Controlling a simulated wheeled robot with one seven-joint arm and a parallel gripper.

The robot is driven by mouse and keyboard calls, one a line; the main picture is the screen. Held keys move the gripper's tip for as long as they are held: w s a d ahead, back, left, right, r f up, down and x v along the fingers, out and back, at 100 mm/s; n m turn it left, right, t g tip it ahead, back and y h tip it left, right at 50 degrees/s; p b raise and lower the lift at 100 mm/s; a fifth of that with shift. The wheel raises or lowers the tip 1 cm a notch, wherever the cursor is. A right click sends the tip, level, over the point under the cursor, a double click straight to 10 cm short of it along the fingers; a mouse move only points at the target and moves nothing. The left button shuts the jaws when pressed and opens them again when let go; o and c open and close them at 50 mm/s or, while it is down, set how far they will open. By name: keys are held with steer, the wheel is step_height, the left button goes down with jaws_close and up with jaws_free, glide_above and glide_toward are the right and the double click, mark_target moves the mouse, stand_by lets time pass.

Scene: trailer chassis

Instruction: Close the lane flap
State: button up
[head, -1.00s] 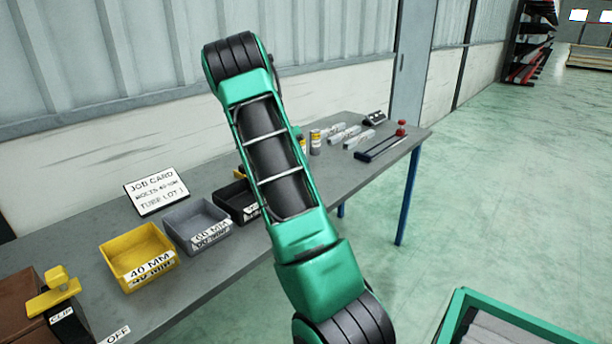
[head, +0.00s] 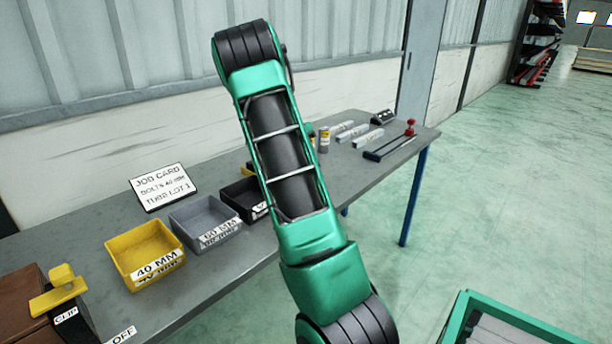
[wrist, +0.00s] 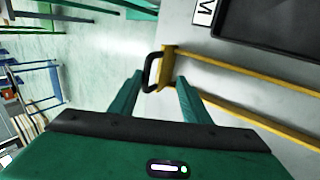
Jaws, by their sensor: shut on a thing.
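In the wrist view my gripper (wrist: 160,80) has its two green fingers on either side of a black loop handle (wrist: 148,74). The handle is fixed to a short yellow plate (wrist: 167,66), which looks like the lane flap. The plate stands at the ends of two yellow rails (wrist: 245,69). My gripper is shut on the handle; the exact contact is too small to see. In the head view my arm rises across the middle and hides part of the bench; my gripper and the flap do not show there.
A workbench (head: 215,285) carries a yellow 40 MM bin (head: 143,254), a grey 60 MM bin (head: 203,219), a black bin (head: 240,197) and a job card (head: 160,187). A green-framed cart (head: 520,318) stands at lower right. The floor beyond the bench is clear.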

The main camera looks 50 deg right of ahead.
steer(key=v, duration=1)
steer(key=shift+w+r, duration=0.3)
